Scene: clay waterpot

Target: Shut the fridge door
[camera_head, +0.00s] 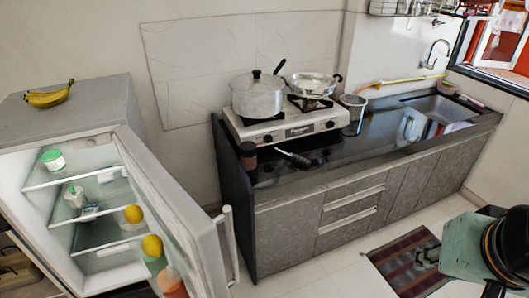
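The grey fridge (108,96) stands at the left, and its pale shelved interior is exposed. Its door (163,187) is open, swung out toward the front right, with a pale vertical handle (231,246) on its outer side. The lower part of the door is cut off by the frame. My arm shows at the lower right as a teal and black part, well apart from the door. The fingertips cannot be made out clearly, so I cannot tell whether my gripper is open or shut.
Bananas (49,95) lie on the fridge. Inside are a green-lidded jar (53,160) and yellow round fruits (152,246). A counter (385,150) with a stove (285,128) and pot (258,97) runs along the wall. Tiled floor and a striped mat (405,262) lie between door and arm.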

